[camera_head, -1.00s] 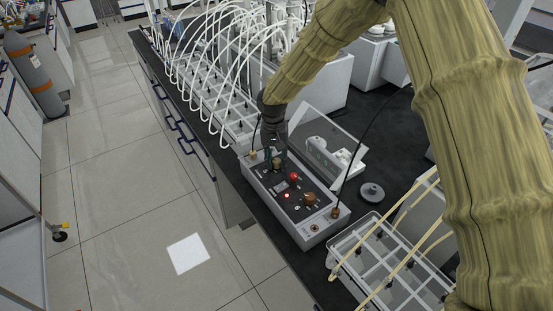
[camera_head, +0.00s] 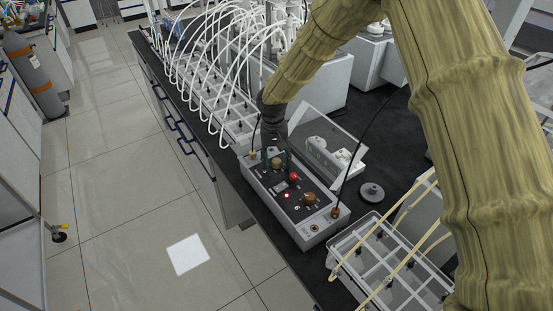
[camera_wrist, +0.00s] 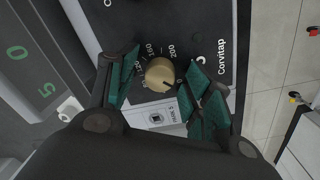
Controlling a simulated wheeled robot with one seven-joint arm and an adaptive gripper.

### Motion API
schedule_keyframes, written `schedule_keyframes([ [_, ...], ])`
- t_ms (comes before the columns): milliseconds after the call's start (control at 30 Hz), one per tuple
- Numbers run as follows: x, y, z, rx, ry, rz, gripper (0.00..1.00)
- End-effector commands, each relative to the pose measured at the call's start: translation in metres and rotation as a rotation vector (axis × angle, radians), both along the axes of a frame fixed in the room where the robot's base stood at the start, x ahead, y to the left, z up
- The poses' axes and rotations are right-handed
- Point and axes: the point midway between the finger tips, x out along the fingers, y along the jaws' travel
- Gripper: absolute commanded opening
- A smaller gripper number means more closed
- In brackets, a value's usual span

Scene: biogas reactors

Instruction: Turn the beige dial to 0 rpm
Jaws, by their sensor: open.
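The beige dial (camera_wrist: 160,74) is on a dark panel with printed numbers around it, among them 120, 160 and 200. It also shows on the control box in the head view (camera_head: 277,162). A small dark mark shows near the dial's lower right edge in the wrist view; I cannot read the exact setting. My gripper (camera_wrist: 160,79) is open, with a green-padded finger on each side of the dial. There appear to be gaps between the fingers and the dial. In the head view my gripper (camera_head: 279,158) is over the far end of the control box (camera_head: 322,233).
The box also carries a red button (camera_head: 295,176), a lit red light (camera_head: 287,195) and a brown knob (camera_head: 310,198). White tubes (camera_head: 205,75) arch over a rack behind it. A tray with a white grid (camera_head: 372,262) stands at the near right, beside a grey disc (camera_head: 371,192).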

Motion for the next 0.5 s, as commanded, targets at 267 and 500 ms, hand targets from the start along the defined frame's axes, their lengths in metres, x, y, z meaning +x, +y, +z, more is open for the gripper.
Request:
schedule_keyframes([
  [267,0.001,0.001,0.022,0.001,-0.002,0.0,0.51],
  [500,0.001,0.003,0.066,0.001,-0.003,0.001,0.51],
])
